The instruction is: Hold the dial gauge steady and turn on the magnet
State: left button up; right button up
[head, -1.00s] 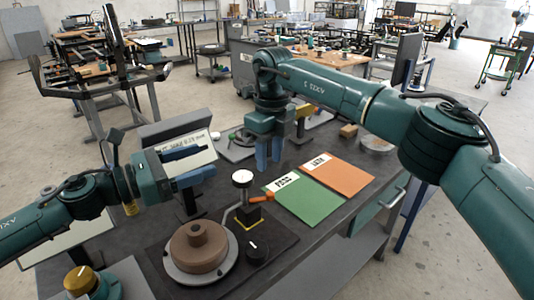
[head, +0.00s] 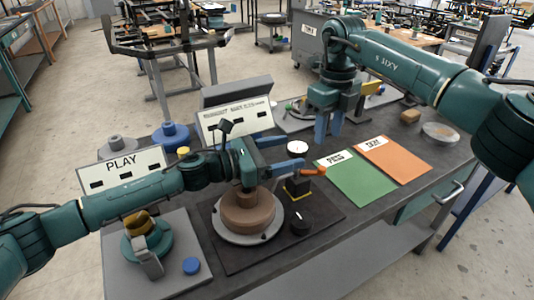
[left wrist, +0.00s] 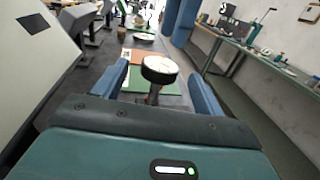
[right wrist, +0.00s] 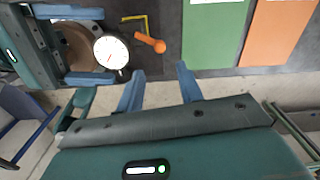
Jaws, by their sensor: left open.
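My left gripper (head: 294,151) is open at the gauge, one finger on each side. In the left wrist view the gauge (left wrist: 159,69) sits between the spread fingers, with gaps showing. Below it is the black magnet base (head: 298,187) with a yellow edge. An orange handle (head: 311,171) sticks out above the base. A black knob (head: 300,222) with a white mark is in front. My right gripper (head: 328,130) is open and empty, behind and right of the gauge.
A green sheet (head: 360,180) and an orange sheet (head: 395,158) lie to the right. A sign panel (head: 238,120) stands behind the left gripper.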

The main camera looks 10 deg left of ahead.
pick_arm(q)
jog(key=shift+w+d, duration=0.2)
jog(key=shift+d, duration=0.15)
